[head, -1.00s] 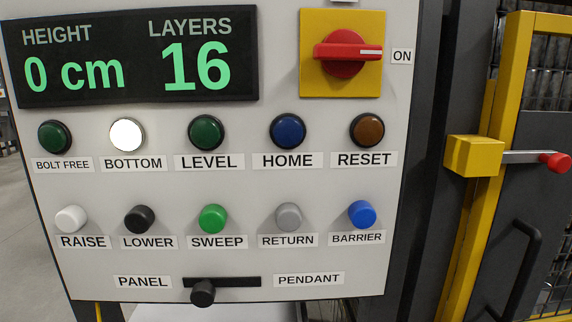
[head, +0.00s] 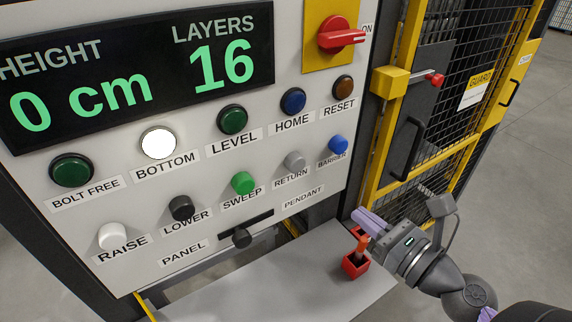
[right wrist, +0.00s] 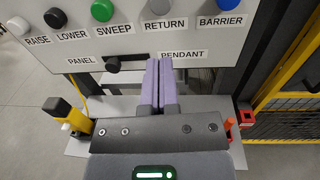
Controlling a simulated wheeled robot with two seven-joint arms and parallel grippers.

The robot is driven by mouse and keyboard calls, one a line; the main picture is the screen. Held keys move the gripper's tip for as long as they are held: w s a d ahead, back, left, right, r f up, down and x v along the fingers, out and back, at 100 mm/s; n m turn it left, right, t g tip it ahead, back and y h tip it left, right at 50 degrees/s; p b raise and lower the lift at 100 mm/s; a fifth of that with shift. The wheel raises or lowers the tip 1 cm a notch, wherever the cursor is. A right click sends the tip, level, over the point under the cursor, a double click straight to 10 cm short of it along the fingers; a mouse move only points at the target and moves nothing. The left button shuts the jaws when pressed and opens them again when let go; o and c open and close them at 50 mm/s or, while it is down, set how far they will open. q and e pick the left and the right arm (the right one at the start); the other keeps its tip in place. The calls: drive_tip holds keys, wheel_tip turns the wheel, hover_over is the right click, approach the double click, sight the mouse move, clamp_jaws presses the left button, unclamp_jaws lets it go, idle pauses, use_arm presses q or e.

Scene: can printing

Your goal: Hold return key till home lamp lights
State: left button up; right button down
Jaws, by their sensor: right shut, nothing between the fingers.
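The grey RETURN key (head: 294,160) is on the lower row of the panel, between the green SWEEP key and the blue BARRIER key. It also shows at the top of the right wrist view (right wrist: 160,6). The HOME lamp (head: 293,101) is dark blue and unlit. My right gripper (head: 362,219) is shut and empty, below and right of the keys, apart from the panel. In the right wrist view its lilac fingers (right wrist: 159,80) point toward the panel, below the RETURN key. My left gripper is not in view.
The white BOTTOM lamp (head: 158,143) is lit. The display (head: 130,75) reads 0 cm and 16 layers. The selector slider (head: 242,237) sits under the keys. A shelf (head: 290,285) carries a red holder (head: 355,267) close to my right gripper. A yellow-framed mesh guard (head: 455,100) stands right.

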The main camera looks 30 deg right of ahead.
drive_tip(key=p, duration=0.4)
approach(299, 166)
drive_tip(key=w, duration=0.4)
drive_tip(key=w+a+p, duration=0.1)
drive_tip(key=w, duration=0.1)
drive_tip(key=shift+w, duration=0.35)
drive_tip(key=shift+w+a, duration=0.1)
drive_tip(key=shift+w, duration=0.25)
